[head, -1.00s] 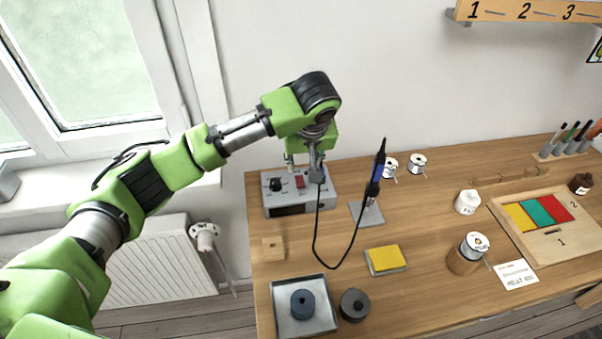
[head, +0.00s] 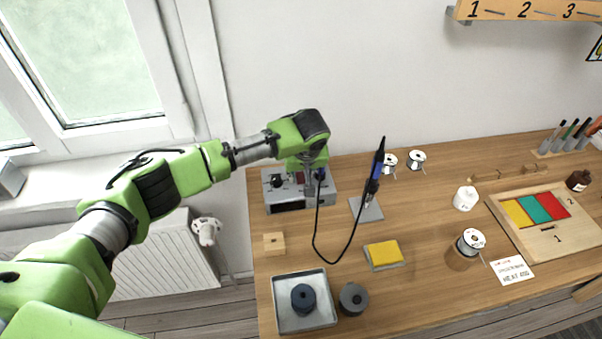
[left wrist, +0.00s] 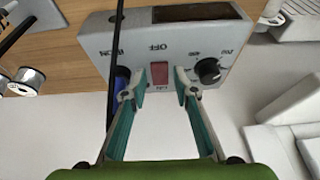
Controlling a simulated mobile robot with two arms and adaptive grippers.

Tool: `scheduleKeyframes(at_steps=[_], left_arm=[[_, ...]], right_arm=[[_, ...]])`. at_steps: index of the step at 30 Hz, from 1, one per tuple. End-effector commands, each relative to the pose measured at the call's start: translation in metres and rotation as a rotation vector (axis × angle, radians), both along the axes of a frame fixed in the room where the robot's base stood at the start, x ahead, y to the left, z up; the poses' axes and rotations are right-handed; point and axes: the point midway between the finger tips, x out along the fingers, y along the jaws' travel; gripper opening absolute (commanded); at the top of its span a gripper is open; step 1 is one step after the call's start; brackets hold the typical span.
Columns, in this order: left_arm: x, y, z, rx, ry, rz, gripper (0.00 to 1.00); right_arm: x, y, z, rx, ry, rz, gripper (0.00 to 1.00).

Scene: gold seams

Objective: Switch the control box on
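The control box (head: 288,205) is a grey box at the back left of the bench, partly covered by my left gripper. Its face fills the upper part of the left wrist view (left wrist: 185,45). The red switch (left wrist: 159,74) sits between the OFF and ON labels; which way it is tipped I cannot tell. A black knob (left wrist: 207,70) is to its right, and a blue plug (left wrist: 122,80) at the IRON socket to its left. My left gripper (left wrist: 158,94) is open and empty, its teal-padded fingertips apart at either side of the switch's lower end. My right gripper is not in view.
A black cable (head: 315,230) loops from the box to the blue soldering iron (head: 378,165) on its stand. A wooden block (head: 274,243), yellow sponge (head: 383,253) and metal tray (head: 288,322) lie in front. Solder spools (head: 416,159) stand at the back.

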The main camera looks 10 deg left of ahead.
Motion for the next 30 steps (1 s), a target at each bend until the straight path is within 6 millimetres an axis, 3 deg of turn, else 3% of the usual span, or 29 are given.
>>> scheduleKeyframes(at_steps=[1, 3, 20, 30], left_arm=[[0.000, 0.000, 0.000, 0.000, 0.000, 0.000, 0.10], [0.000, 0.000, 0.000, 0.000, 0.000, 0.000, 0.00], [0.008, 0.003, 0.006, -0.063, 0.148, 0.008, 0.00], [0.015, 0.006, 0.004, -0.117, 0.274, 0.010, 0.00]], right_arm=[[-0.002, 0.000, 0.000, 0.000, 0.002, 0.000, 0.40], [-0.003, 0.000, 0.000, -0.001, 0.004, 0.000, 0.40], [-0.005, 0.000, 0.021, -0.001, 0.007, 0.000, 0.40], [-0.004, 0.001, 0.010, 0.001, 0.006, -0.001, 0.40]])
